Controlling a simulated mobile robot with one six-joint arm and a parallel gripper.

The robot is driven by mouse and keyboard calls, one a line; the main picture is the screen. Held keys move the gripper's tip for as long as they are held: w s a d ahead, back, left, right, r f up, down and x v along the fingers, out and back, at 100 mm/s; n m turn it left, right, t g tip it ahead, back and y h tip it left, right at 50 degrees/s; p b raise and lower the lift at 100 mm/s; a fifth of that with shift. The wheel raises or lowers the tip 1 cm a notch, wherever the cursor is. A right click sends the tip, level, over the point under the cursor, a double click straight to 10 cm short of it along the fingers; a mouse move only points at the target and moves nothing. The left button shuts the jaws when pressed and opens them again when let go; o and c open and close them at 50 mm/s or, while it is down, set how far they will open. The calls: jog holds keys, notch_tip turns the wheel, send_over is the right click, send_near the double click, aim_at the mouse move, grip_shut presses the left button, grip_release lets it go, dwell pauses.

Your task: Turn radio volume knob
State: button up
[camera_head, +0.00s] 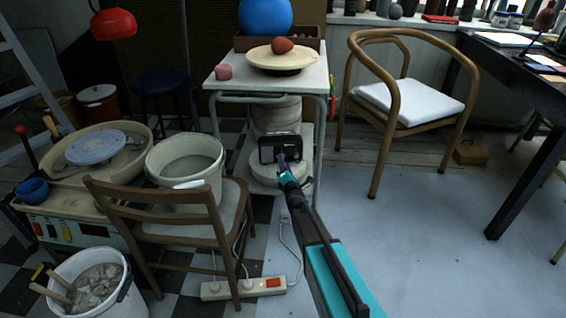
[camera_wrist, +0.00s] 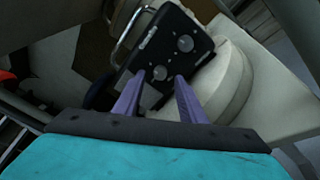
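The black radio (camera_head: 280,148) stands on the lower shelf of the small side table, in front of stacked round plaster pieces. In the wrist view the radio (camera_wrist: 165,30) appears tilted, with two round grey knobs on its face. One knob (camera_wrist: 186,43) is farther up the face. The other knob (camera_wrist: 160,73) appears between my fingertips. My gripper (camera_wrist: 159,78) has its two purple fingers apart, with a gap between them. In the head view my gripper (camera_head: 282,160) reaches to the radio's front. I cannot tell whether the fingers touch the knob.
The side table (camera_head: 225,84) carries a bowl (camera_head: 281,60) on top. A wooden chair (camera_head: 215,217) with a bucket (camera_head: 187,163) stands at left. A power strip (camera_head: 244,288) lies on the floor. Another chair (camera_head: 400,105) is at right. The floor at right front is clear.

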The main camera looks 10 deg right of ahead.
jog(key=s+p, duration=0.2)
jog(key=s, duration=1)
jog(key=shift+d+p, duration=0.25)
jog(key=shift+p, duration=0.1)
jog(key=shift+f, duration=0.1)
